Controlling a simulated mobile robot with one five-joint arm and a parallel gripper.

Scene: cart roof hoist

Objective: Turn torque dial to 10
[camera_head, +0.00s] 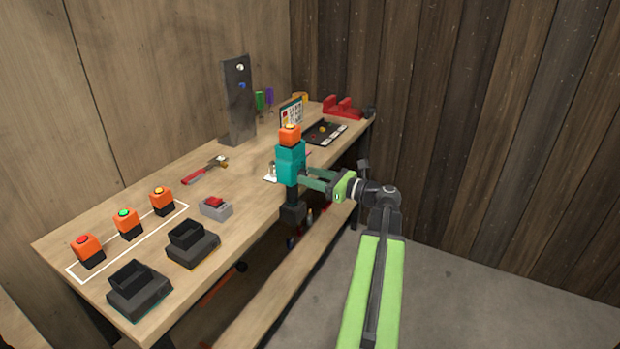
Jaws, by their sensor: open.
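A teal tool (291,164) stands upright at the bench's front edge, with an orange block (290,135) on top and a dark lower part (293,210). I cannot tell whether it rests on the bench or is in front of its edge. My gripper (309,178) is open, its dark green fingers reaching from the right to the teal body. Whether they touch it or lie around it is hidden. I cannot make out a torque dial, its numbers or its setting.
The wooden bench (240,185) holds three orange blocks (127,222), two dark holders (138,289), a grey box with a red top (215,207) and a red-handled tool (204,170). A dark upright panel (238,103) stands behind. The floor (480,295) at right is clear.

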